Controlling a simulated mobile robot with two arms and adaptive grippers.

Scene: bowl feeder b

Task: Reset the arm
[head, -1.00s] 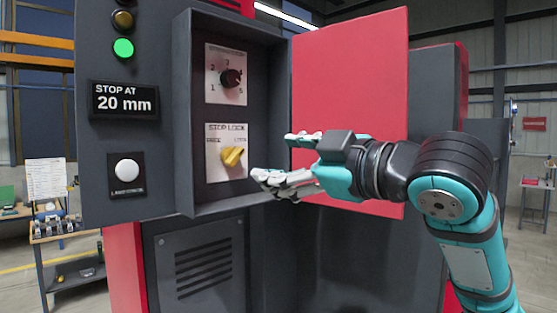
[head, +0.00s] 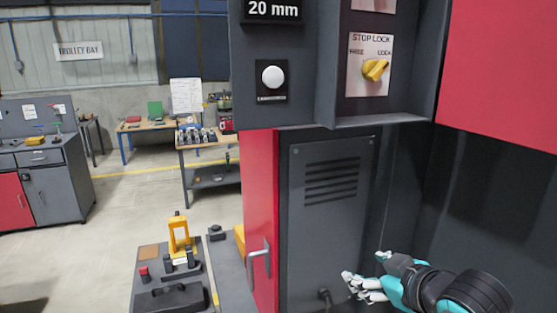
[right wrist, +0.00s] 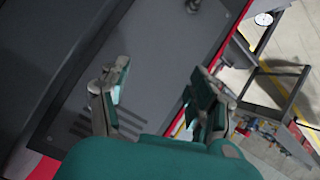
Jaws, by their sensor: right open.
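My right gripper (head: 364,272) is low at the lower right of the head view, in front of the machine's dark lower panel. Its fingers are apart and empty. In the right wrist view the gripper (right wrist: 160,95) shows two spread fingers with the grey vented panel (right wrist: 130,70) beyond them. The yellow stop lock knob (head: 375,69) sits on its white plate (head: 355,84) in the recess, well above the gripper and apart from it. My left gripper is in neither view.
The red door (head: 510,80) stands at the upper right. A white button (head: 272,77) is left of the recess. A bench (head: 140,262) with a yellow fixture (head: 179,236) stands at lower left. Work tables (head: 198,143) stand further back. Open floor lies to the left.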

